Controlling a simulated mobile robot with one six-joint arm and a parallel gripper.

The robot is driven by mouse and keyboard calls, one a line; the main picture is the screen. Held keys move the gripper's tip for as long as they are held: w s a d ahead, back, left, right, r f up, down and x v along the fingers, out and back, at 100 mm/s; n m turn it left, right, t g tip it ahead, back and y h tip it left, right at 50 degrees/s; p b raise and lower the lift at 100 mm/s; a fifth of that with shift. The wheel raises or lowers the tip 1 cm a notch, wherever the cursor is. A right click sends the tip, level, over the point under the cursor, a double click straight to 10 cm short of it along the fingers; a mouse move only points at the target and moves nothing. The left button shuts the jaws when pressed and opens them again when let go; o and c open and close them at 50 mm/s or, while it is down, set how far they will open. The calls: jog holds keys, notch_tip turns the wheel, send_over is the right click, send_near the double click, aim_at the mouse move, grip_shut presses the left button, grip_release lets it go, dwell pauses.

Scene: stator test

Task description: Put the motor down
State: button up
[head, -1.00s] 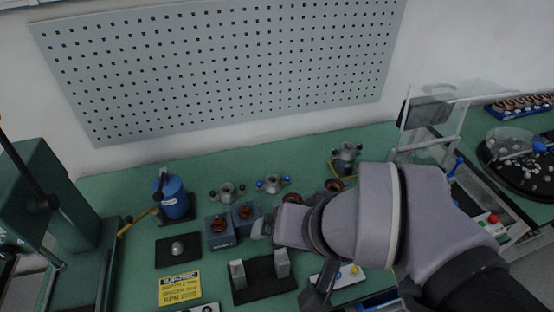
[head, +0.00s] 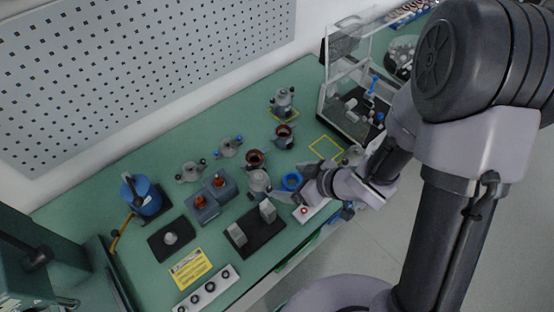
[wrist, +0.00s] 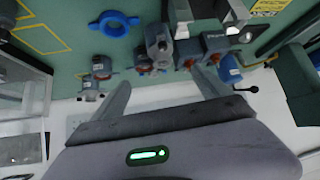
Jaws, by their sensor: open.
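A grey motor housing (head: 259,182) stands upright on the green bench behind the black block fixture. What looks like the same one shows between my fingers' directions in the wrist view (wrist: 158,45), apart from them. Another grey motor (head: 284,101) stands on a yellow-outlined square farther back; I cannot tell which one the task means. My gripper (head: 308,190) is low over the bench's front part, right of the first housing and close to a blue ring (head: 292,181). In the wrist view its fingers (wrist: 160,80) are spread with nothing between them. In the head view the fingertips are partly hidden.
Copper-wound parts (head: 255,159) and grey flanged parts (head: 191,172) stand close by. The black fixture (head: 250,236) with two grey blocks is in front. A clear-walled frame (head: 352,75) stands at the right. An empty yellow-outlined square (head: 326,147) is clear.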

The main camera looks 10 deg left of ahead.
aim_at(263, 179)
jog(key=b+x, duration=0.3)
jog(key=x, duration=0.8)
jog(key=b+x, duration=0.1)
jog(key=x, duration=0.4)
jog(key=shift+a+b, duration=0.35)
jog(key=shift+a, duration=0.1)
jog(key=shift+s+d+r, duration=0.1)
jog(key=shift+d, duration=0.05)
jog(key=shift+c, duration=0.9)
grip_shut()
